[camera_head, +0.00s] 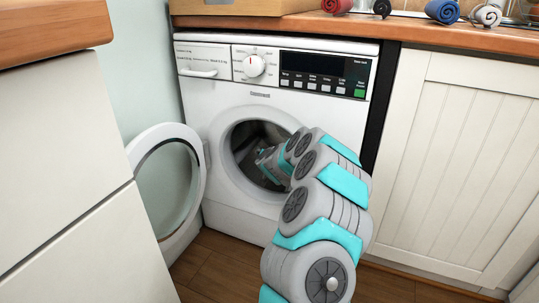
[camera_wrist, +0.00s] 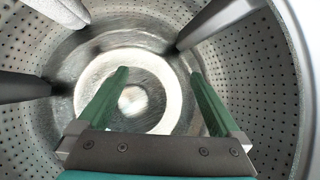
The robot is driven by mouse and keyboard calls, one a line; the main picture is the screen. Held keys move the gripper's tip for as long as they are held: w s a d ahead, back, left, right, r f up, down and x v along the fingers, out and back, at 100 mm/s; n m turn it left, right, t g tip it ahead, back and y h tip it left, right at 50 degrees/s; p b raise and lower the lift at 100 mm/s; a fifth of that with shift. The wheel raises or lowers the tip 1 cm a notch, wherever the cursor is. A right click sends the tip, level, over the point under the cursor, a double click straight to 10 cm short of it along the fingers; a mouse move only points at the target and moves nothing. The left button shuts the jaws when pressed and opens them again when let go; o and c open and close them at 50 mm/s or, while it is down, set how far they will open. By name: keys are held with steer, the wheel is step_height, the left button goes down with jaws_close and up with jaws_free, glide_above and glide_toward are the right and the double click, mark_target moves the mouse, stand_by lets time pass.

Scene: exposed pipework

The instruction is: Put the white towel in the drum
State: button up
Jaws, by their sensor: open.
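My gripper (camera_wrist: 160,74) is inside the washing machine drum (camera_wrist: 258,88), its two green fingers spread apart with nothing between them. The perforated drum wall and round back plate are around and beyond the fingers.
The round door (camera_head: 136,150) stands open at left. Dark drum paddles (camera_wrist: 22,88) jut inward near my fingers. Rolled items, red (camera_head: 337,5), black (camera_head: 382,8), blue (camera_head: 442,10) and pale grey-white (camera_head: 488,14), sit on the wooden counter (camera_head: 440,32). Cabinets flank the machine.

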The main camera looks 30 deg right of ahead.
steer(key=p+v, duration=0.1)
steer(key=v, duration=0.6)
steer(key=shift+s+r, duration=0.1)
steer(key=shift+a, duration=0.15)
stand_by(0.8)
